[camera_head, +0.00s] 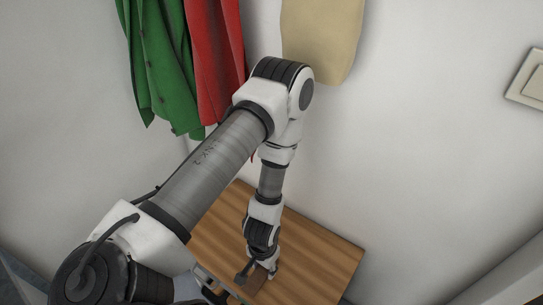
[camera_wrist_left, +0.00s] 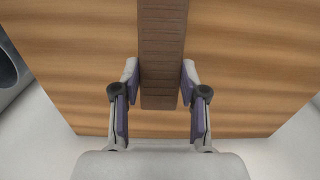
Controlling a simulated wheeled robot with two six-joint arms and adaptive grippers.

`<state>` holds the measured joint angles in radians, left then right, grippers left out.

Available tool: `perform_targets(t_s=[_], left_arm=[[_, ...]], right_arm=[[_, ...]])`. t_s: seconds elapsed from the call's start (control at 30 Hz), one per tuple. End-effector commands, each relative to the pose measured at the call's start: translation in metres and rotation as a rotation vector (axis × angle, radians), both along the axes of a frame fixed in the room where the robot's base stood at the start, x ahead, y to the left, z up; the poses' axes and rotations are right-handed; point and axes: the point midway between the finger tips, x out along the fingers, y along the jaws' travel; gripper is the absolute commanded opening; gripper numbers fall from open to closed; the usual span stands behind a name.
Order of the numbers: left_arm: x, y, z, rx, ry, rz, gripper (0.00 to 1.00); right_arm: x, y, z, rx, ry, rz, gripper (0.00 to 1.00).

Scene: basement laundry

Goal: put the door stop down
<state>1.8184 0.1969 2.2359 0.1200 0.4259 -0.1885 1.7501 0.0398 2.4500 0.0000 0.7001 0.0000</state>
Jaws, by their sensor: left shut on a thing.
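The door stop (camera_wrist_left: 162,40) is a long, dark brown ribbed piece in the left wrist view. My left gripper (camera_wrist_left: 160,84) is shut on it, with one finger on each side. In the head view my left gripper (camera_head: 259,268) points down over the wooden tabletop (camera_head: 325,262), near its front edge. Part of the brown door stop (camera_head: 254,286) shows below the fingers there. I cannot tell whether it touches the tabletop. My right gripper is not in view.
Green (camera_head: 160,60) and red (camera_head: 216,60) garments and a beige hanging cloth (camera_head: 320,35) are on the wall behind. A light switch (camera_head: 530,80) is on the wall at right. The tabletop right of the gripper is clear.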

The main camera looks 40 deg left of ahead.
Motion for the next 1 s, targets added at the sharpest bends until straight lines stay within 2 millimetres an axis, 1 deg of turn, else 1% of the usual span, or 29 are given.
perform_targets(t_s=[0.03,0.2,0.43,0.5,0.6,0.8,0.93,0.97,1.0], left_arm=[[0.013,0.006,0.001,0.002,-0.005,0.003,0.01],[0.048,0.022,-0.002,0.0,-0.004,0.001,0.01],[0.072,0.034,-0.005,0.0,-0.003,0.0,0.01],[0.069,0.033,-0.028,0.0,0.002,-0.003,0.01],[0.069,0.033,-0.044,0.001,0.001,-0.003,0.01],[0.07,0.033,-0.043,0.0,-0.001,-0.001,0.01],[0.07,0.033,-0.046,0.0,-0.001,-0.002,0.01],[0.07,0.033,-0.046,0.0,-0.001,-0.002,0.46],[0.07,0.033,-0.045,0.0,-0.001,-0.002,0.61]], right_arm=[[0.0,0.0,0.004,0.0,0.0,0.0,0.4],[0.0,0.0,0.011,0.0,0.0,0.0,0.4],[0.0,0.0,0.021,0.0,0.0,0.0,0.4],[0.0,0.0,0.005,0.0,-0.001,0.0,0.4],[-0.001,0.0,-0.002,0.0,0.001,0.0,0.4],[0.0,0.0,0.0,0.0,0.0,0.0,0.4],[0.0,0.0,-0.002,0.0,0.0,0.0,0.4],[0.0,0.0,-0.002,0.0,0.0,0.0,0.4],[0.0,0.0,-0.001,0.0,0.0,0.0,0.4]])
